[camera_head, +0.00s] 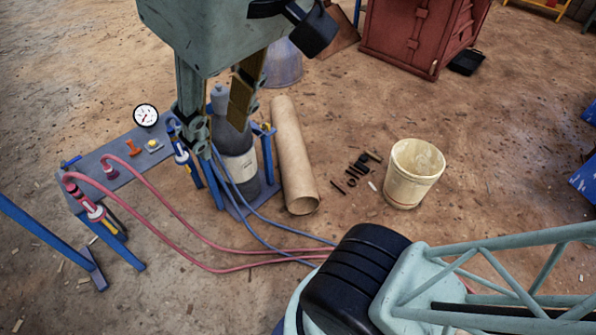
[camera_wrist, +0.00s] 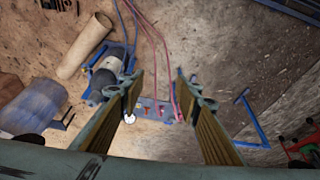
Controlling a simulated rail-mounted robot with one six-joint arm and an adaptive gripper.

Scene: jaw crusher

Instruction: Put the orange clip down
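A small orange piece (camera_head: 133,147), which looks like the orange clip, stands on the blue-grey bench top (camera_head: 95,165) at the left of the head view. My gripper (camera_head: 218,128) hangs to the right of the bench, in front of the gas cylinder (camera_head: 236,160) in the head view. In the wrist view my gripper (camera_wrist: 160,86) has its two fingers wide apart with nothing held between them. The bench (camera_wrist: 143,103) shows beyond and between the fingers there. The small items on it are too small to tell apart surely.
A round gauge (camera_head: 146,115) stands at the bench's back edge. A yellow-and-grey piece (camera_head: 154,146) lies beside the orange one. Red hoses (camera_head: 190,225) loop off the bench. A cardboard tube (camera_head: 293,160) and a cream bucket (camera_head: 413,175) are farther right.

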